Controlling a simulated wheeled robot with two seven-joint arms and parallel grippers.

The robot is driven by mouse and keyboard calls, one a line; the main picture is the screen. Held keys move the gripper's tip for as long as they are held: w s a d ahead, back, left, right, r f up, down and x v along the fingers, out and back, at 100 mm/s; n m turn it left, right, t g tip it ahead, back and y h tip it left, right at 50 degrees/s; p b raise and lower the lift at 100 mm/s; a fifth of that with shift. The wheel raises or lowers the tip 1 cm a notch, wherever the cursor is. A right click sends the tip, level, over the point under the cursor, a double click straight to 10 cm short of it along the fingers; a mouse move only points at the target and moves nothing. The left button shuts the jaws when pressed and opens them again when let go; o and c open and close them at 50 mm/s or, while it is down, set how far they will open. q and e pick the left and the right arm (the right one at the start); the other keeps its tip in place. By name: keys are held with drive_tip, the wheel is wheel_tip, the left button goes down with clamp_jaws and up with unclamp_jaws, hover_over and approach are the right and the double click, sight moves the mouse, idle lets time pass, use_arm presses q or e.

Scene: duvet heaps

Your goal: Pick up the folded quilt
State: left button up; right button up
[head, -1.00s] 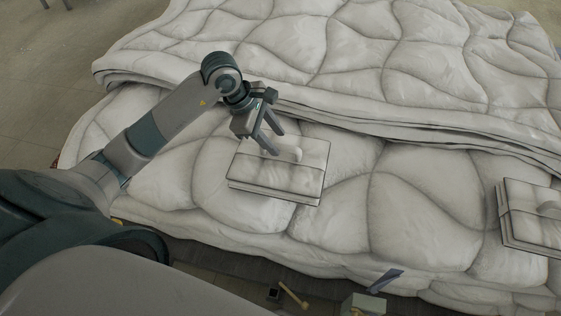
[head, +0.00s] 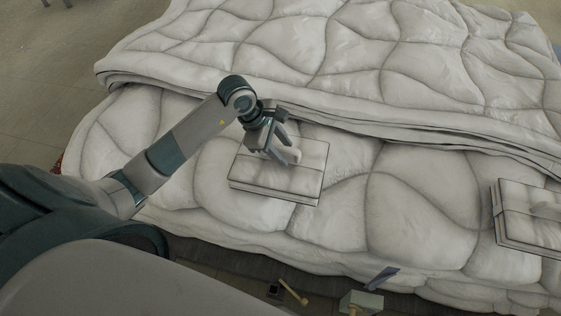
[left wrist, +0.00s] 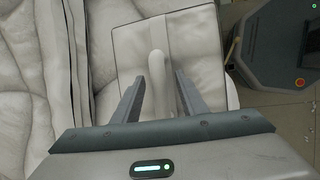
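The folded quilt (head: 300,180) is a flat, pale, square bundle with dark edging and a raised white loop or handle (head: 291,155) on top. It lies on the puffy bed duvet. My left gripper (head: 283,161) is right over the bundle at the loop. In the left wrist view, the open fingers (left wrist: 158,97) stand on either side of the white loop (left wrist: 157,72), with gaps visible. The folded quilt (left wrist: 207,65) fills the area beyond the fingers there. My right gripper is not in view.
A second folded bundle (head: 530,228) lies on the duvet at the right edge. A large rumpled duvet layer (head: 350,55) covers the back of the bed (head: 420,210). A small box (head: 362,303) and a tan-handled object (head: 293,292) are below the near bed edge.

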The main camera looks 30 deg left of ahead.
use_arm(q)
drive_tip(key=shift+f, duration=0.1)
drive_tip(key=shift+c, duration=0.6)
clamp_jaws()
idle(1.1)
